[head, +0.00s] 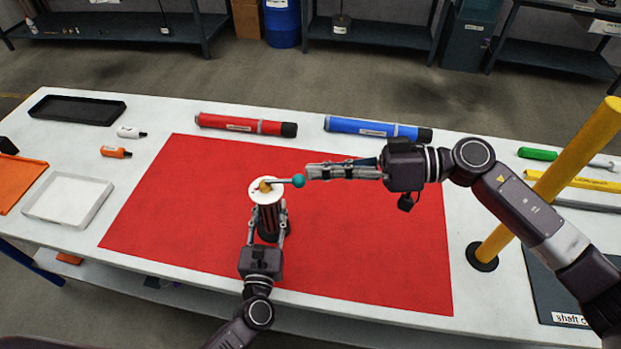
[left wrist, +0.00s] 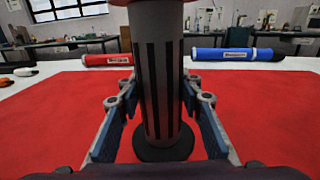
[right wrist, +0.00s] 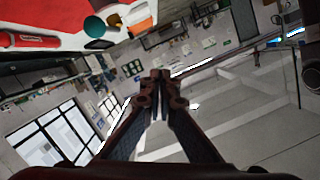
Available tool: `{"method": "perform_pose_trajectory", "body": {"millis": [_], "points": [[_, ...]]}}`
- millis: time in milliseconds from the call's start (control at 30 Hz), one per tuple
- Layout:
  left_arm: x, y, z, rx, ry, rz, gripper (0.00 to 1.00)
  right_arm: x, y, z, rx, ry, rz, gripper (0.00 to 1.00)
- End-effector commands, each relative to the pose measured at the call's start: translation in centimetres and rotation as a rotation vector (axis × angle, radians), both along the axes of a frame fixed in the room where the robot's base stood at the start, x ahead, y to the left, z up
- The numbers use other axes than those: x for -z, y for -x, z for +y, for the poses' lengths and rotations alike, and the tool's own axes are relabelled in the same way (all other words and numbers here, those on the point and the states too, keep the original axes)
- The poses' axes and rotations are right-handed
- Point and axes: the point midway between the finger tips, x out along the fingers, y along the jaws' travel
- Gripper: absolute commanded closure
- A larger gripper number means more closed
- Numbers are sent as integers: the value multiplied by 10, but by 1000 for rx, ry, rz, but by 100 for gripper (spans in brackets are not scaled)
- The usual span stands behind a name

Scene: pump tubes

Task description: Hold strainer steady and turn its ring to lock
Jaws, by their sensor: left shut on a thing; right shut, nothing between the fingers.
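The strainer (head: 268,212) is a dark upright cylinder on the red mat. In the left wrist view it shows as a grey body with black slots (left wrist: 160,85). On its top is a white ring (head: 265,190) with an orange hub and a lever that points right and ends in a teal knob (head: 298,181). My left gripper (head: 268,230) is shut around the cylinder, one finger on each side. My right gripper (head: 309,172) is shut and empty, its tips just right of the knob; contact cannot be told. The right wrist view shows the knob (right wrist: 95,27) beyond the closed fingers.
A red tube (head: 245,124) and a blue tube (head: 375,128) lie along the mat's back edge. A yellow post (head: 555,180) stands at the right. Small bottles (head: 116,152) and trays (head: 70,197) lie at the left. The red mat (head: 370,250) is otherwise clear.

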Motion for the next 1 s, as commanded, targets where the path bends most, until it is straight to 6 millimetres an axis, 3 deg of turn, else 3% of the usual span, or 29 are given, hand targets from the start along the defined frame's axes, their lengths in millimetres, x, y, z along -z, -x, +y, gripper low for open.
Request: {"method": "perform_pose_trajectory", "body": {"millis": [167,333,600,800,1000], "points": [[0,0,0,0,-1,1,100,-6,-5,-3,119,-190,255,100],[0,0,0,0,-1,1,100,5,-23,-17,270,-334,519,100],[0,0,0,0,-1,1,100,62,-48,-52,536,-468,940,100],[0,0,0,0,-1,1,100,101,-51,-69,664,-497,1134,100],[0,0,0,0,-1,1,100,113,-51,-74,702,-504,1192,100]]}}
